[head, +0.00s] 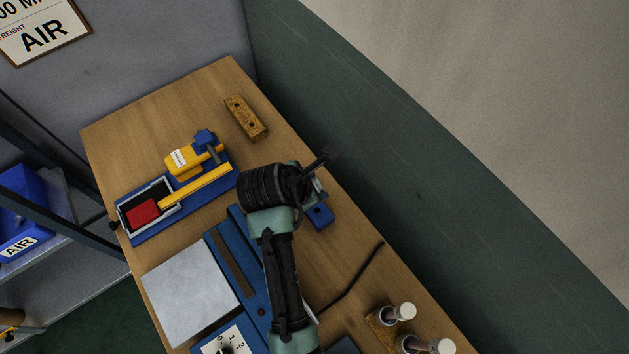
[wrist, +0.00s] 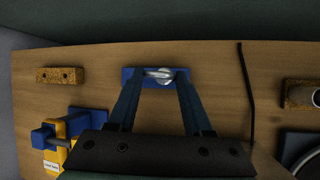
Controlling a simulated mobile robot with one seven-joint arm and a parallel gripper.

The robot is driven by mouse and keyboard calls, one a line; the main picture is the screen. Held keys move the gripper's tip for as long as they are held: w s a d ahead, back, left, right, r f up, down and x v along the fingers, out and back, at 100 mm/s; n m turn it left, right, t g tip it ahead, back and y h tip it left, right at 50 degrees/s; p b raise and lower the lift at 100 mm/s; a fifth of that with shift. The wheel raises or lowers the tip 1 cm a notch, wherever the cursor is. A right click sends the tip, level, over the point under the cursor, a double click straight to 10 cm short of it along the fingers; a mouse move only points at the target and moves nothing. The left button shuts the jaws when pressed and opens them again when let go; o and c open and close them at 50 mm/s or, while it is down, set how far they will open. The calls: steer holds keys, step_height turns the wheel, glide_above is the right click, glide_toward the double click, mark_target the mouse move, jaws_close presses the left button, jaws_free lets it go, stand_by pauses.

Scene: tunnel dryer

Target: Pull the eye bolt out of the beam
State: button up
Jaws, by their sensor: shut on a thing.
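In the wrist view, a shiny silver eye bolt (wrist: 158,73) shows above a small blue block (wrist: 155,84), which looks like the beam. My gripper (wrist: 160,75) has its two dark fingers on either side of the eye bolt and is shut on it. The fingers hide parts of the block. Whether the bolt's shank sits in the block cannot be told from above. In the head view, the blue block (head: 320,217) shows beside my gripper (head: 320,180) near the table's back edge; my arm hides the eye bolt there.
A wooden piece with two holes (head: 245,118) lies at the back left. A blue and yellow fixture with a red block (head: 143,211) stands left. A scale-like device with a metal plate (head: 190,304) is in front. A dark rod (head: 352,280) and capped vials (head: 400,312) are right.

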steer(key=shift+r+p, duration=0.35)
steer(key=shift+p, duration=0.55)
stand_by(0.7)
steer(key=shift+r, duration=0.1)
step_height(320, 180, up, 3)
steer(key=p, duration=0.4)
